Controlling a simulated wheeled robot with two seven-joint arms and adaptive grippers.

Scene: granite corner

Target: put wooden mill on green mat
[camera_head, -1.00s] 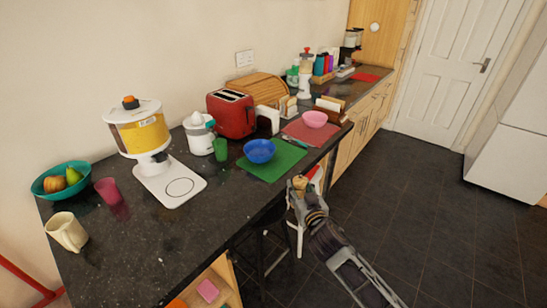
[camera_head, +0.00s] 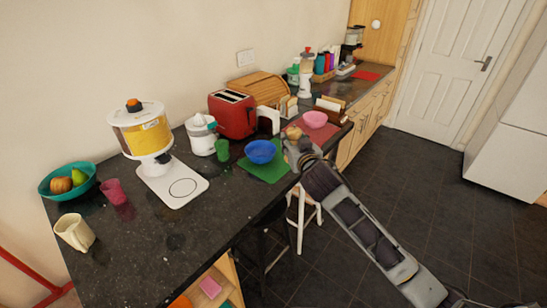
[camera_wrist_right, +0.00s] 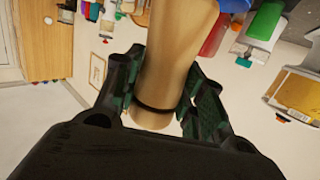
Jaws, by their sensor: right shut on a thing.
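The wooden mill (camera_wrist_right: 172,62) fills the middle of the right wrist view, between the dark fingers of my right gripper (camera_wrist_right: 160,98). In the head view my right gripper (camera_head: 297,148) is shut on the mill, whose light round top (camera_head: 292,132) shows just above it. The gripper and mill are at the right edge of the green mat (camera_head: 266,174); I cannot tell how high above the counter. The mat lies on the dark counter, with a blue bowl (camera_head: 260,151) on its back part. My left gripper is not in view.
A green cup (camera_head: 222,151) stands left of the mat. A pink bowl (camera_head: 314,118) sits on a red mat (camera_head: 328,130) behind the gripper. A red toaster (camera_head: 232,115) and a white juicer (camera_head: 201,135) stand behind. The front part of the green mat is bare.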

